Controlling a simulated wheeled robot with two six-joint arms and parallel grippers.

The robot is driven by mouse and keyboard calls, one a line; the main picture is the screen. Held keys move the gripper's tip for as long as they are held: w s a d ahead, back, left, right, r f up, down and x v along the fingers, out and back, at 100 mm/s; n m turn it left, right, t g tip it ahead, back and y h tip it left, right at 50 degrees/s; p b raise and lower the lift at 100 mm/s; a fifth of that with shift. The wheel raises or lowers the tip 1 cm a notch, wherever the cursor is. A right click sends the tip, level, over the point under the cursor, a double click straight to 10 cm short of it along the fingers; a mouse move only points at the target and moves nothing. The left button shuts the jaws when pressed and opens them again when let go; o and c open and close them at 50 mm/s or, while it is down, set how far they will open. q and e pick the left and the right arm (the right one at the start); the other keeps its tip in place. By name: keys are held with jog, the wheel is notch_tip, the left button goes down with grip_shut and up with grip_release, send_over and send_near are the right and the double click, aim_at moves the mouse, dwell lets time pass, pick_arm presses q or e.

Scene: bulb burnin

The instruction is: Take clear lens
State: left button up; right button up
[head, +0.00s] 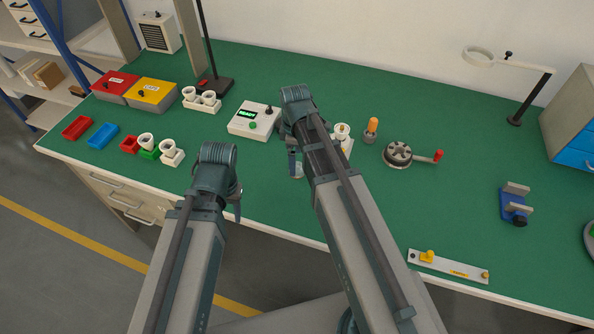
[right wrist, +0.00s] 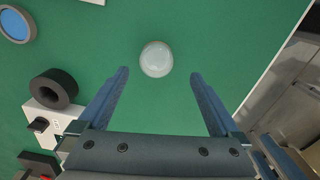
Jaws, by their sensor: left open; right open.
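The clear lens (right wrist: 156,59) is a pale, translucent round piece lying on the green bench top in the right wrist view. In the head view it shows small and partly covered (head: 297,171), just below my right gripper. My right gripper (right wrist: 160,80) is open, with its two fingers apart to either side of the lens in the picture. Nothing is between the fingers that I can see as held. My left gripper (head: 238,207) points down over the bench's front part, open and empty, apart from the lens.
A white box with a lit READY display (head: 254,120) stands behind the arms. White socket holders (head: 202,101), red (head: 77,128) and blue (head: 103,136) trays are at left. An orange-topped bulb (head: 371,129) and a round fixture with a red handle (head: 398,154) are right. Bench between is clear.

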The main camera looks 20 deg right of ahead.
aim_at(297, 166)
jog(key=f+b, duration=0.4)
jog(key=f, duration=0.1)
jog(key=shift+w+d+f+b, duration=0.1)
jog(key=shift+w+d+b, duration=0.1)
jog(key=shift+d+b, duration=0.2)
pick_arm(q)
notch_tip(297, 166, down, 5)
pick_arm(e)
jog(key=shift+c, duration=0.2)
